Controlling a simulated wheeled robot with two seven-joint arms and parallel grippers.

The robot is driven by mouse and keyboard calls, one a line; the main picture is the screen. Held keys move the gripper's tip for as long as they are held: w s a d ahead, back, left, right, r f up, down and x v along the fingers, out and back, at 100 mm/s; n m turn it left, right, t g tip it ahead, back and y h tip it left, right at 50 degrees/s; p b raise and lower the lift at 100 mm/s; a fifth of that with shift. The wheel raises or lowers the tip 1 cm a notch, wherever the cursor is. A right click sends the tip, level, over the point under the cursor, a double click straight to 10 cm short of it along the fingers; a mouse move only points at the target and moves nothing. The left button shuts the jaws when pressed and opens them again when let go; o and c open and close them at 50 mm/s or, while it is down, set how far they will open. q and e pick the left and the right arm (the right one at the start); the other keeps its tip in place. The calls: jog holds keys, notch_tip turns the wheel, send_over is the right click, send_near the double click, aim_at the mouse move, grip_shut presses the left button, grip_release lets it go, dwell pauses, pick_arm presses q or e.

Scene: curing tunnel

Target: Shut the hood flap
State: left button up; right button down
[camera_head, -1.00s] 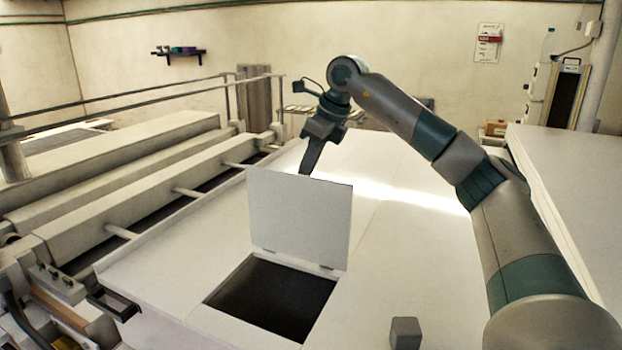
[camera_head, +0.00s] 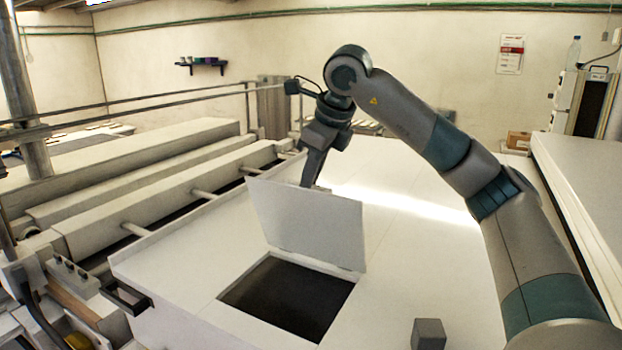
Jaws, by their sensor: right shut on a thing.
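The hood flap (camera_head: 308,226) is a white square panel that stands raised, hinged along the far edge of a dark square opening (camera_head: 288,296) in the white hood top (camera_head: 425,260). It leans back a little from upright. My right gripper (camera_head: 308,183) is behind the flap's top edge, pointing down, with its fingertips partly hidden by the flap. It is shut, and whether it grips the flap's edge or only touches it from behind is hidden. My left gripper is not in view.
A small grey block (camera_head: 428,334) sits on the hood top right of the opening. A dark handle (camera_head: 127,297) is on the hood's left side. Rails and rollers (camera_head: 150,205) run along the left. A white raised surface (camera_head: 585,190) stands at the right.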

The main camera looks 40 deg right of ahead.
jog(key=c, duration=2.2)
grip_release()
jog(key=shift+o, duration=0.2)
jog(key=shift+s+r, duration=0.15)
jog(key=shift+r, duration=0.25)
jog(key=b+v, duration=0.1)
jog(key=v, duration=1.5)
jog(key=shift+r+b, duration=0.2)
jog(key=shift+b, duration=0.15)
